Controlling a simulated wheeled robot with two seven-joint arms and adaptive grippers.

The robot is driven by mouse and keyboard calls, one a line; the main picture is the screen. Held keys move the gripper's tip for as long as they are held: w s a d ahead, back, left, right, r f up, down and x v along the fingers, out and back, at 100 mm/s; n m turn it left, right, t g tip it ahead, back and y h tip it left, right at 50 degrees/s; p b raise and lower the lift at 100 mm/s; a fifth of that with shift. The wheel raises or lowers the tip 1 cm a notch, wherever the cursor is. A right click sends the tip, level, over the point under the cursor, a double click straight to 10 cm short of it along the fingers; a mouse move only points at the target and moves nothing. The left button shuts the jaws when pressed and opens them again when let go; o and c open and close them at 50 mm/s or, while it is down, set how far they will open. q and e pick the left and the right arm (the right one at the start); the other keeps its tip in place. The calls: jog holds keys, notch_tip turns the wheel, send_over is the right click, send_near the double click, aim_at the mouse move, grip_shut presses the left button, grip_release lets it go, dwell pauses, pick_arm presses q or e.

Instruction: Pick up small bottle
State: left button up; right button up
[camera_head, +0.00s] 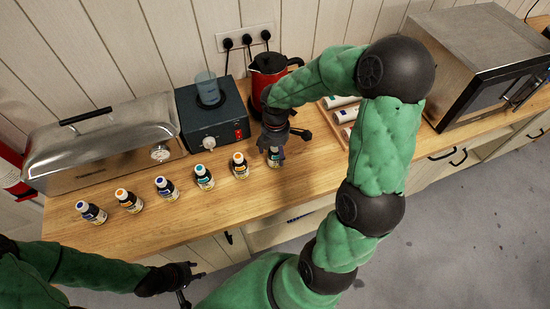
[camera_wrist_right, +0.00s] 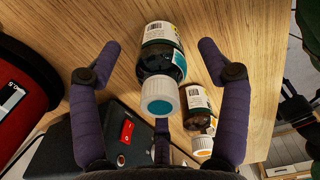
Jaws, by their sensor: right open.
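A row of small dark bottles with white caps runs along the front of the wooden counter, with blue, orange and teal cap tops. My right gripper (camera_head: 275,146) is pointed down over the rightmost bottle (camera_head: 274,160). In the right wrist view that bottle (camera_wrist_right: 162,62), with a teal-topped cap, lies between the spread purple fingers of my right gripper (camera_wrist_right: 160,48). The fingers look apart from it. An orange-capped bottle (camera_wrist_right: 198,112) is close beside it. My left gripper (camera_head: 191,284) is open and empty, low in front of the counter.
Behind the bottles stand a metal lidded box (camera_head: 105,148), a dark device with a red switch (camera_head: 211,125) and a red kettle (camera_head: 262,82). A wooden tray with tubes (camera_head: 333,118) and a microwave (camera_head: 480,65) are to the right. Bare counter (camera_head: 225,198) lies in front.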

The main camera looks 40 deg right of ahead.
notch_tip(320, 180, down, 2)
jog(key=shift+f, duration=0.1)
jog(key=c, duration=1.3)
jog(key=shift+r, duration=0.2)
